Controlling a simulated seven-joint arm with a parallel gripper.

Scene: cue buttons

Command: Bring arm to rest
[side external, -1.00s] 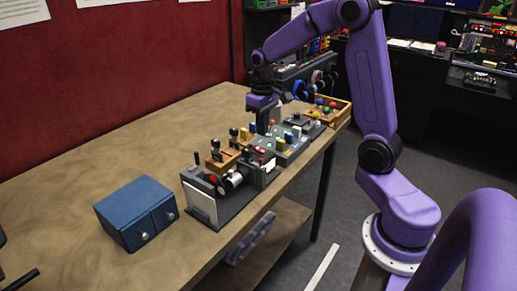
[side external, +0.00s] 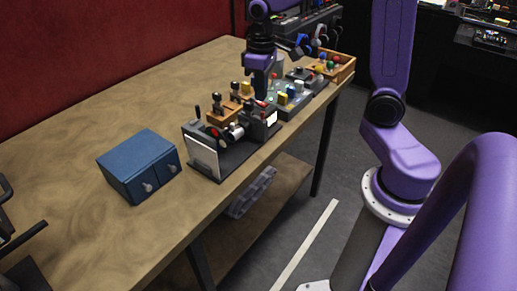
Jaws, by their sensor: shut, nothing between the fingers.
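My gripper (side external: 262,84) is shut and empty. It points down over the row of control panels on the wooden table (side external: 90,130). The near panel (side external: 222,160) is dark, with levers, a red round part and a white plate at its front. Behind it, a grey panel (side external: 291,101) carries yellow and other coloured buttons. My gripper hides part of the panels behind it, and I cannot tell whether its tip touches any of them.
A blue two-door box (side external: 139,165) stands on the table to the left of the panels. A wooden tray (side external: 345,69) with coloured balls is at the far right end. Dark bars (side external: 22,238) show at the lower left.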

